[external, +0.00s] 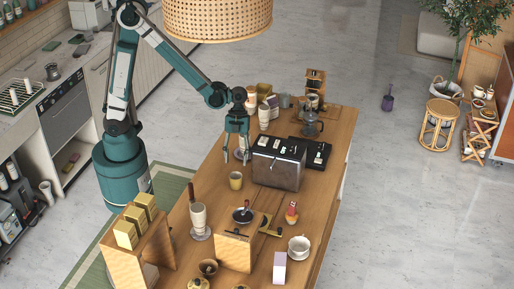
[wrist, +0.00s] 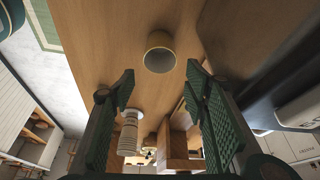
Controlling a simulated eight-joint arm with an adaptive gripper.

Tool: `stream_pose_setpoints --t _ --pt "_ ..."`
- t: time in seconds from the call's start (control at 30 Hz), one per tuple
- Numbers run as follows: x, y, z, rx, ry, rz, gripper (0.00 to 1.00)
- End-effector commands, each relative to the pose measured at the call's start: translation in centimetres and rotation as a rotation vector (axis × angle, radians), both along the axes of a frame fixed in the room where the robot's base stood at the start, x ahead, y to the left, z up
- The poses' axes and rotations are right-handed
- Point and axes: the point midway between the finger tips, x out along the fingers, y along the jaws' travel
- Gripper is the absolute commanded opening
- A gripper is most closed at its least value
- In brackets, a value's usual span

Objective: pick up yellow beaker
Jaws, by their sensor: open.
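The yellow beaker (external: 235,180) stands upright on the wooden table, left of the metal toaster-like box in the external view. In the wrist view the beaker (wrist: 159,53) is seen in the upper middle, with its rim and dark inside showing, ahead of the finger gap. My gripper (external: 235,157) is open and empty, pointing down above and just behind the beaker. In the wrist view my gripper (wrist: 160,88) shows its two green ridged fingers spread wide, one on each side, with no contact on the beaker.
The metal box (external: 278,165) stands close to the right of the beaker. A tall pale cup (external: 198,217) is nearer the camera. A wooden box (external: 234,250) and a white cup (external: 299,247) stand at the near end. Bare table (external: 215,180) lies left of the beaker.

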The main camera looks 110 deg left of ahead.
Motion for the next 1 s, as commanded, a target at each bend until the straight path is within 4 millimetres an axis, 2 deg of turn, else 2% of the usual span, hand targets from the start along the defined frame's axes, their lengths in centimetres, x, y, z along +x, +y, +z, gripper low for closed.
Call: stream_pose_setpoints --t 0.2,0.43,1.0 --pt "0.0 0.0 -2.5 0.000 0.000 0.000 0.45" --pt "0.1 -0.3 -4.6 0.000 0.000 0.000 0.45" --pt "0.1 -0.7 -5.3 0.000 0.000 0.000 0.45"
